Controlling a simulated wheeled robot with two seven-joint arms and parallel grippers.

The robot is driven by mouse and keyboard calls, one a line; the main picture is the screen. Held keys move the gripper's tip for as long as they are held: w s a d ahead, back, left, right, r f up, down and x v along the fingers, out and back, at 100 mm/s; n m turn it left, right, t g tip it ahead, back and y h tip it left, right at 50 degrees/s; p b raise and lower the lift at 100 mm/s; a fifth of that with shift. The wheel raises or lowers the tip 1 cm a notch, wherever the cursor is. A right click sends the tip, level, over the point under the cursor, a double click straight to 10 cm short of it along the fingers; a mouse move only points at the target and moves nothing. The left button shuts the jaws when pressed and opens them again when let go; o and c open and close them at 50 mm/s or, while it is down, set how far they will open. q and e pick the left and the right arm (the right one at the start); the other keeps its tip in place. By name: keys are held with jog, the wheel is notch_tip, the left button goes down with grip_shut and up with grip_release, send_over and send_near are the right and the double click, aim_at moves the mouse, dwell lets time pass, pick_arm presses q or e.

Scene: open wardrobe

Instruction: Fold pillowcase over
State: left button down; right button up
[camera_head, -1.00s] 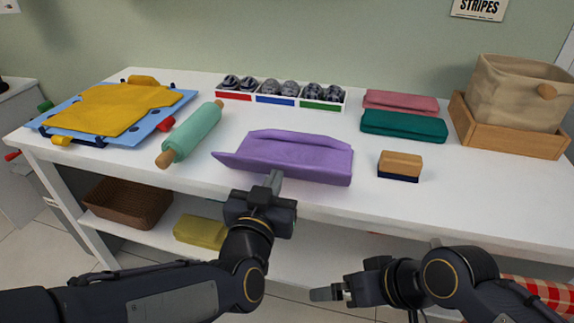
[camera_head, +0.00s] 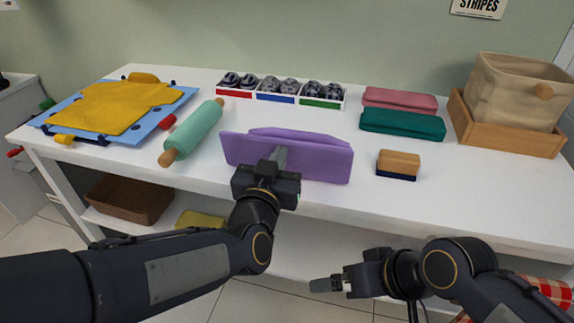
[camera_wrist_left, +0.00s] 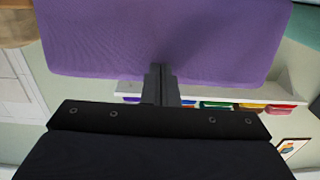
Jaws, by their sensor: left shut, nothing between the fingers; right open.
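The purple pillowcase (camera_head: 318,160) lies at the front middle of the white table. Its near flap stands up almost upright towards me, with a strip of cloth showing behind it. My left gripper (camera_head: 279,158) is at the middle of this flap, fingers shut, its tips touching or overlapping the cloth. In the left wrist view the raised purple cloth (camera_wrist_left: 160,35) fills the top, and the shut fingertips (camera_wrist_left: 161,75) meet it; exact contact is hard to tell. My right gripper (camera_head: 326,285) is open and empty, below and in front of the table edge.
A green rolling pin (camera_head: 193,130) lies left of the pillowcase, and a wooden brush (camera_head: 398,164) lies right. Folded green cloth (camera_head: 402,124) and pink cloth (camera_head: 400,99) lie behind. A divided sock tray (camera_head: 283,97), a yellow shirt on a blue board (camera_head: 178,97) and a fabric bin (camera_head: 518,92) stand further off.

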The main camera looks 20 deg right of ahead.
pick_arm(q)
jog(key=shift+r+x, duration=0.2)
jog(key=shift+x, duration=0.7)
jog(key=shift+r+x, duration=0.2)
jog(key=shift+x, duration=2.1)
jog(key=shift+f, duration=0.15)
jog(key=shift+s+a+r+p, duration=0.35)
jog(key=shift+s+r+p, duration=0.2)
jog(key=shift+r, duration=0.15)
jog(key=shift+s+a+r+p, duration=0.35)
jog(key=shift+s+r+p, duration=0.2)
jog(key=shift+r, duration=0.15)
jog(key=shift+s+a+r+p, duration=0.35)
jog(key=shift+s+r+p, duration=0.1)
jog(key=shift+s+r, duration=0.1)
jog(key=shift+s+a+r+p, duration=0.35)
jog(key=shift+s+r+p, duration=0.05)
jog(key=shift+s+r, duration=0.15)
